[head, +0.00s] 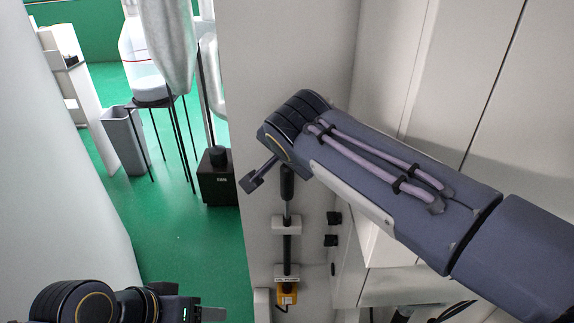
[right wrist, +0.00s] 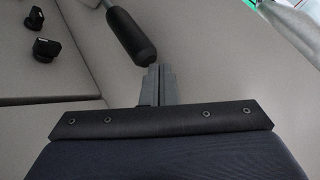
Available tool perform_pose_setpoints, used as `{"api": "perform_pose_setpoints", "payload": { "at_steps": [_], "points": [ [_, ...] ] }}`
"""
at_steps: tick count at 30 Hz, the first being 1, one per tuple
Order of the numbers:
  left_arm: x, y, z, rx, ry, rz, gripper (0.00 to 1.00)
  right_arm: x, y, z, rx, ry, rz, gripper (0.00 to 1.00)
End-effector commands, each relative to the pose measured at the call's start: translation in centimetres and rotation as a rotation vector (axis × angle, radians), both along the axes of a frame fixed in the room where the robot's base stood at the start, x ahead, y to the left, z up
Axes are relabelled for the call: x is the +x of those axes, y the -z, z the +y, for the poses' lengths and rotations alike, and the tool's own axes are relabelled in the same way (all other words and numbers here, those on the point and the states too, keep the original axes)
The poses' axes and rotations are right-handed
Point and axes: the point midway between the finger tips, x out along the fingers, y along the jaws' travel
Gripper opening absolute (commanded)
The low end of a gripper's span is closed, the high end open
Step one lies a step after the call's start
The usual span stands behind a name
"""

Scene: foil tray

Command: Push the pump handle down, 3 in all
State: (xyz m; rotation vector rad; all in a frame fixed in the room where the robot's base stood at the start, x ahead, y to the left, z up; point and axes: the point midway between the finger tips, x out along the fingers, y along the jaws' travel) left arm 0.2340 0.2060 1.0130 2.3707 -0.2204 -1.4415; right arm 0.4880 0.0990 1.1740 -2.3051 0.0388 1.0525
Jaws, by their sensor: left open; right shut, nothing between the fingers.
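The pump handle (head: 287,183) is a black grip on an upright rod, set against the light wall panel. Its rod (head: 287,247) runs through two pale brackets down to a yellow pump part (head: 287,293). My right gripper (head: 250,184) is beside the grip, to its left in the head view, partly hidden by its own wrist. In the right wrist view its shut, empty fingers (right wrist: 158,72) sit close to the rounded end of the black grip (right wrist: 131,37); I cannot tell whether they touch. My left gripper (head: 212,313) is open at the bottom left, far from the handle.
Two black knobs (head: 332,229) are on the panel right of the rod; they also show in the right wrist view (right wrist: 46,48). A black box (head: 217,178), a grey bin (head: 124,140) and a black stand (head: 172,103) are on the green floor at left. The floor's middle is clear.

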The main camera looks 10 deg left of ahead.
Motion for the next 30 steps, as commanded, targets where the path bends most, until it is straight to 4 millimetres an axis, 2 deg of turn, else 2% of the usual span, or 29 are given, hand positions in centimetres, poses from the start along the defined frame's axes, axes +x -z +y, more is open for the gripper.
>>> {"api": "perform_pose_setpoints", "payload": {
  "at_steps": [30],
  "points": [
    [0.0,1.3,0.0,0.0,0.0,0.0,0.6,0.0,1.5,0.0,-0.002,0.0,0.003,0.0]
  ]
}}
